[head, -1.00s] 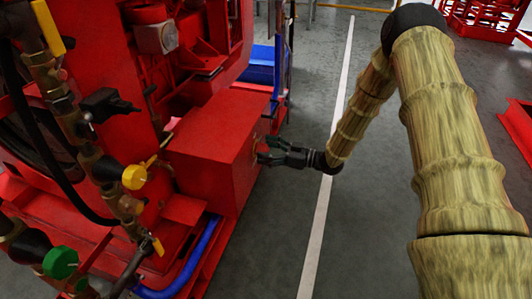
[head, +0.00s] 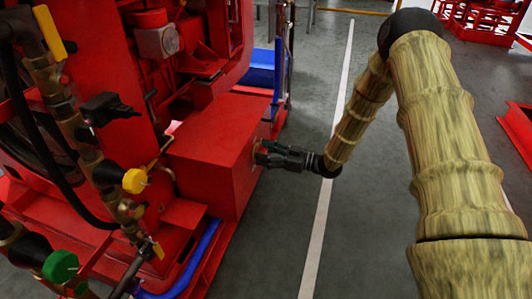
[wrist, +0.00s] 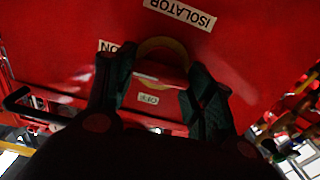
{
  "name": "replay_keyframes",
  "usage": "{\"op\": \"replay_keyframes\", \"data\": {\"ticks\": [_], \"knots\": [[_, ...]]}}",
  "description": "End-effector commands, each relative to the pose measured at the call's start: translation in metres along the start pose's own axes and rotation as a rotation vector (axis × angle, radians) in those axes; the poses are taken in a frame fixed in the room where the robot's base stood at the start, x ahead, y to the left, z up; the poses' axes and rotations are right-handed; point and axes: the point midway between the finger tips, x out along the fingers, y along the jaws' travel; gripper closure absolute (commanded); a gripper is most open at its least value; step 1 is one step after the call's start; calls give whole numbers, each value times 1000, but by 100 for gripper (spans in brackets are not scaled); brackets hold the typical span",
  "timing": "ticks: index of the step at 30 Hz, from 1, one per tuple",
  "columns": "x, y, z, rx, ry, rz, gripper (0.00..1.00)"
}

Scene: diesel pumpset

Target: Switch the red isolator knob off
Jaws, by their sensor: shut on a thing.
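The red isolator knob (wrist: 160,73) is in the wrist view, in front of a yellow ring (wrist: 163,44) on a red panel. My gripper (wrist: 157,78) has one dark finger on each side of the knob and is shut on it. An "ISOLATOR" label (wrist: 180,14) lies above the ring, an "ON" label (wrist: 107,46) to its left, partly hidden by a finger, and an "OFF" label (wrist: 148,99) below the knob. In the head view my gripper (head: 262,153) is at the right face of the red box (head: 215,140); the knob is hidden there.
Red pump machinery with brass pipes fills the left, with a yellow valve knob (head: 135,181) and a green one (head: 60,265). A blue pipe (head: 193,262) runs below the box. The grey floor (head: 270,240) right of the box is clear.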

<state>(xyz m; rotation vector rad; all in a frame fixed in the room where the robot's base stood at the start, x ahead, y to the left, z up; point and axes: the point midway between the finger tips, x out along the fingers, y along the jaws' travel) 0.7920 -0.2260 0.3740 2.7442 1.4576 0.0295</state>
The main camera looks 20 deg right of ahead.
Motion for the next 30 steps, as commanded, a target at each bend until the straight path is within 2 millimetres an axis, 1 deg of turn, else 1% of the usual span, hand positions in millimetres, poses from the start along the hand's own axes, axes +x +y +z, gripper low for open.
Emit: {"op": "replay_keyframes", "data": {"ticks": [8,30], "knots": [[0,-1,-3,-168,-2,0,70],[0,-4,0,-867,-2,-2,70]]}}
